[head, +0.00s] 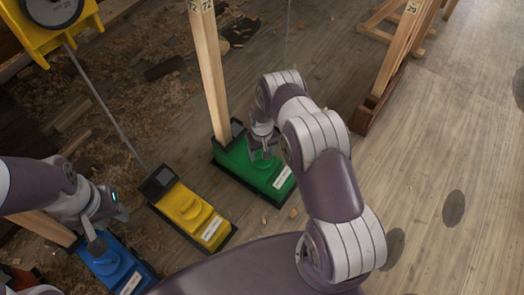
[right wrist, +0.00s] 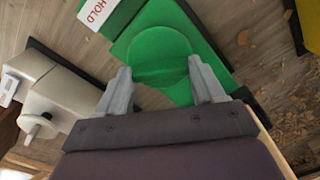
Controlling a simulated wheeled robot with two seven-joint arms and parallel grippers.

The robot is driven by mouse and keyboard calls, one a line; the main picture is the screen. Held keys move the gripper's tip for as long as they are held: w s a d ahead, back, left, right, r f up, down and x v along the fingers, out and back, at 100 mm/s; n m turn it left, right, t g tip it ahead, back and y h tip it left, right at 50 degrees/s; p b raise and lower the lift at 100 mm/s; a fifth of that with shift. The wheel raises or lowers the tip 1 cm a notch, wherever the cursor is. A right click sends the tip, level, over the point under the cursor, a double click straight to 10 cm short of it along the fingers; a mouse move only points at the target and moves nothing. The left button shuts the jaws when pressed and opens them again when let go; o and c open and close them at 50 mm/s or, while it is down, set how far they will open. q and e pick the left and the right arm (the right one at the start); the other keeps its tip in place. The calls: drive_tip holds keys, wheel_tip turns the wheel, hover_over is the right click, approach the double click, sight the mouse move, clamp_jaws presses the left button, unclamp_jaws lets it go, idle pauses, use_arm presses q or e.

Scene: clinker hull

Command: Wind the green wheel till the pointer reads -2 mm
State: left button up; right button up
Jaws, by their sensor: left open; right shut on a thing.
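The green wheel (right wrist: 160,50) shows in the right wrist view as a round green knob on a green base. The green base (head: 232,172) sits on the floor in the head view, with a white label at its front right. My right gripper (right wrist: 163,78) is shut on the green wheel, one finger on each side of it. In the head view my right gripper (head: 264,148) comes down over the base and hides much of the wheel. My left gripper (head: 110,228) is open above the blue base (head: 117,268). I cannot make out a pointer or a millimetre reading.
A yellow base (head: 187,208) with its own knob stands between the green and blue ones. A wooden post (head: 210,75) rises from the green base's back end. A wooden trestle (head: 395,60) stands at the upper right. Open plank floor lies right; shavings litter the left.

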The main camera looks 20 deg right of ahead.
idle(0.3)
drive_tip(key=o, duration=1)
drive_tip(key=shift+o, duration=0.2)
wheel_tip(320, 180, up, 13)
drive_tip(key=p, duration=0.6)
drive_tip(key=shift+f+p, duration=0.15)
drive_tip(key=shift+p, duration=0.15)
drive_tip(key=shift+s, duration=0.1)
